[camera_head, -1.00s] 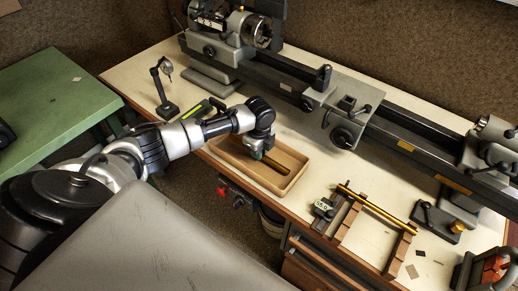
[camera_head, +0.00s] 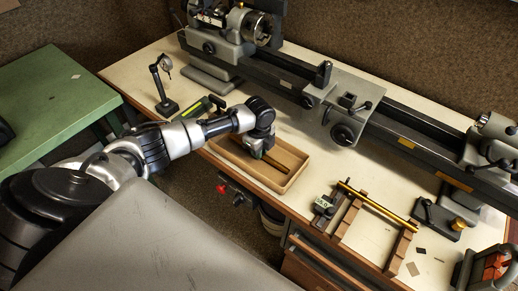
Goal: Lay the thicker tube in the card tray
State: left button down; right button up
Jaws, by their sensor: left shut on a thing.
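The card tray (camera_head: 292,156) is a shallow brown open box on the bench, left of centre. My left gripper (camera_head: 262,155) points down over the tray and is shut on a brass tube (camera_head: 277,164). The held tube lies lengthwise within the tray's walls, low and close to its floor; I cannot tell if it touches the floor. Another brass tube (camera_head: 378,207), long and slim, rests across the wooden rack (camera_head: 349,217) to the right. My right gripper is not in view.
A grey lathe (camera_head: 300,80) runs along the back of the bench. A dial indicator on a stand (camera_head: 164,85) is behind my left arm. Bare bench (camera_head: 318,130) lies between tray and lathe.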

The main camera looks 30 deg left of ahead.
pick_arm(q)
jog(key=shift+f, duration=0.15)
jog(key=c, duration=1)
grip_release()
jog(key=shift+o, duration=0.3)
jog(key=o, duration=0.5)
jog(key=shift+r, duration=0.2)
jog(key=shift+r+p, duration=3.9)
jog(key=shift+p, duration=0.05)
